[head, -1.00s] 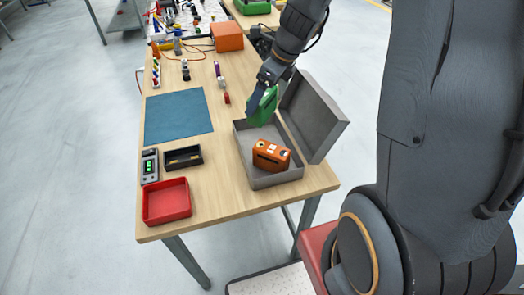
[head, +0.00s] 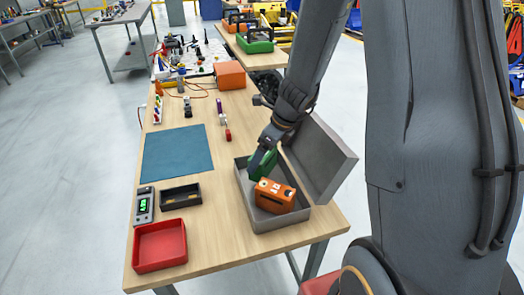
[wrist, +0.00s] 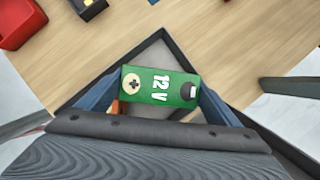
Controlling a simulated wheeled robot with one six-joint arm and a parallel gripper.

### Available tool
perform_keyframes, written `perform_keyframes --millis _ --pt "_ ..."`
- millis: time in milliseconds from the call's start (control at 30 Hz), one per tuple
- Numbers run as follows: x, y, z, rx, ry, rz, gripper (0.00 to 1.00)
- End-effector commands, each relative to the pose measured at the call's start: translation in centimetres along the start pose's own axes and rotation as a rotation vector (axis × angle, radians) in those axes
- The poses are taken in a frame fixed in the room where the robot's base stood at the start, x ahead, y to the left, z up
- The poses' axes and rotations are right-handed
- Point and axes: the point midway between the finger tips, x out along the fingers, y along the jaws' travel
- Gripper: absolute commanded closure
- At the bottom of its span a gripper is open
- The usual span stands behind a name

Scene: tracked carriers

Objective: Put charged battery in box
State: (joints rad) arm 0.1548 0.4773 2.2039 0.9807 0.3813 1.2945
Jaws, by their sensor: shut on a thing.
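A green 12 V battery (wrist: 160,87) is between the fingers of my gripper (wrist: 157,92), which is shut on it. In the head view the green battery (head: 262,164) is at the back part of the open grey box (head: 277,222), partly hidden by my gripper (head: 262,160). Whether it touches the box floor I cannot tell. An orange battery (head: 275,196) stands in the front part of the box, close to the green one. The box lid (head: 320,160) is open, tilted back to the right.
A red tray (head: 160,246), a black tray (head: 180,195) with a battery-like piece in it, and a tester with a green display (head: 144,206) are at the left. A blue mat (head: 178,152) lies behind them. An orange box (head: 230,74) stands farther back.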

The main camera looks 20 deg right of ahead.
Motion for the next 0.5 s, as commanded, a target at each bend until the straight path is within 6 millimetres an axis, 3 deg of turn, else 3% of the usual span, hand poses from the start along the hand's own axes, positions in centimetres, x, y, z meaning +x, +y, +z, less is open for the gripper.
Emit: perform_keyframes --millis 233,500 --pt "2.6 0.0 -1.0 0.001 -0.001 0.000 0.77" --pt "3.0 0.0 -1.2 -0.001 -0.001 -0.001 0.77"
